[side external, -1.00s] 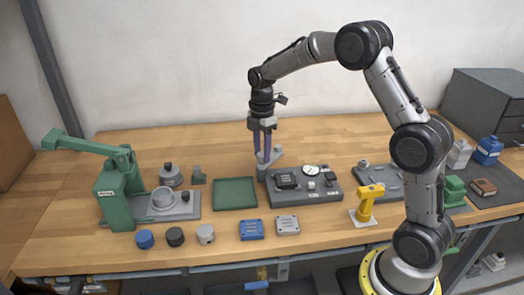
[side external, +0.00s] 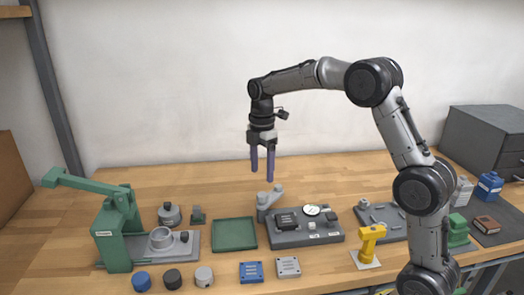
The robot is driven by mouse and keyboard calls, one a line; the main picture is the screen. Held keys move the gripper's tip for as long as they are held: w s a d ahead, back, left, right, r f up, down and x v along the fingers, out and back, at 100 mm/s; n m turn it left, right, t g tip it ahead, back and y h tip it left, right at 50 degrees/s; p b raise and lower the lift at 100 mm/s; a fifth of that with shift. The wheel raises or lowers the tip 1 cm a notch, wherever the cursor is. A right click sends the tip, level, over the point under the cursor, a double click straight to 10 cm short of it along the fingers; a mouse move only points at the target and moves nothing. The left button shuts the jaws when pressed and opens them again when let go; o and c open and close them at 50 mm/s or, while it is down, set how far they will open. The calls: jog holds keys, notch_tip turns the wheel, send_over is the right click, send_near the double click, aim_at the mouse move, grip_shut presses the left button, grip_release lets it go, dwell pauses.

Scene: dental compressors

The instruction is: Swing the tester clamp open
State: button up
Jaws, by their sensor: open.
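The tester (side external: 315,237) is a dark grey base with a white round gauge (side external: 312,210) and a dark block (side external: 287,219) on top. Its grey clamp (side external: 268,202) stands at the base's back left corner. The clamp's arm appears to point toward the back, off to the side of the dark block, whose top looks uncovered. My gripper (side external: 262,176) is above the clamp and apart from it. Its two purple fingers point down, spread and empty.
A green tray (side external: 217,234) lies left of the tester. A green press (side external: 113,232) stands far left. A yellow stand (side external: 369,240) and a grey plate (side external: 379,232) are to the right. Blue (side external: 251,279) and grey (side external: 288,271) blocks lie in front. The table behind is clear.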

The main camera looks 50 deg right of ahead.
notch_tip(320, 180, up, 6)
dwell(0.4)
jog(key=shift+r, duration=0.1)
